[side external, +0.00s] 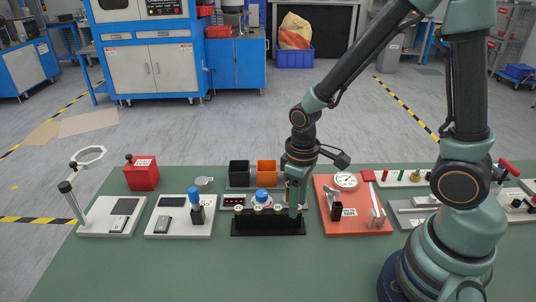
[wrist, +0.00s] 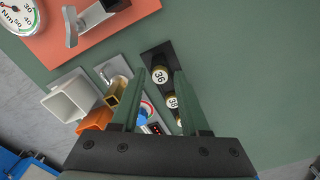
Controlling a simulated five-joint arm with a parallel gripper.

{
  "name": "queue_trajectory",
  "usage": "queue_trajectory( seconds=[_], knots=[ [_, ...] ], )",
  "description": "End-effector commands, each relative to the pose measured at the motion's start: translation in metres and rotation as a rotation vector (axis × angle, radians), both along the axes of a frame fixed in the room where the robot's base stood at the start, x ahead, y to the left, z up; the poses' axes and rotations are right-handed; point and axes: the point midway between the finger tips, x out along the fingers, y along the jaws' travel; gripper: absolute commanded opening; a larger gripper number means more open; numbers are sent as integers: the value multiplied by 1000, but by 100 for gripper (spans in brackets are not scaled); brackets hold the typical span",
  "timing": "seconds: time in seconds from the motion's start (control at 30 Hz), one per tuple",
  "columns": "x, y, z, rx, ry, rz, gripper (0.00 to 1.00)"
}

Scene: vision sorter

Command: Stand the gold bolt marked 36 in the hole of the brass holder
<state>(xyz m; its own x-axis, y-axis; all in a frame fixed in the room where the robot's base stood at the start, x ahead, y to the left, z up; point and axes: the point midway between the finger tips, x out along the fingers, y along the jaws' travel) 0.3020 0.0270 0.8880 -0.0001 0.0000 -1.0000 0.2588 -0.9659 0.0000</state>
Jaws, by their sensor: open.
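The gold bolt marked 36 (wrist: 160,76) stands at the end of a black rack (side external: 253,230), its round white cap facing up in the wrist view. My gripper (wrist: 157,76) is open, its two green fingers either side of that bolt in the wrist view, apart from it. In the side view my gripper (side external: 296,212) is at the rack's right end and hides the bolt. The brass holder (wrist: 116,92) is beside the rack on a grey plate, partly hidden by the left finger. Its hole cannot be made out clearly.
Other gold bolts (side external: 257,209) stand in the rack. A black bin (side external: 239,171) and an orange bin (side external: 266,170) stand behind it. A coral board (side external: 350,222) with a dial gauge is to the right. The green table front (side external: 200,275) is clear.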

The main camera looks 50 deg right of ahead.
Motion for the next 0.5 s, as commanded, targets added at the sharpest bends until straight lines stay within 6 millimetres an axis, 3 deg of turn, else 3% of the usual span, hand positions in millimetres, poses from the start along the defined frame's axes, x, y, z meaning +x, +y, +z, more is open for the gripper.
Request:
queue_trajectory(
  seconds=[0.03, 0.13, 0.5],
  knots=[
    [0, 0, 0, 0, 0, 0, 37],
    [0, 0, 0, 0, 0, 0, 0],
    [1, 0, 8, 1, -2, 0, 0]
  ],
)
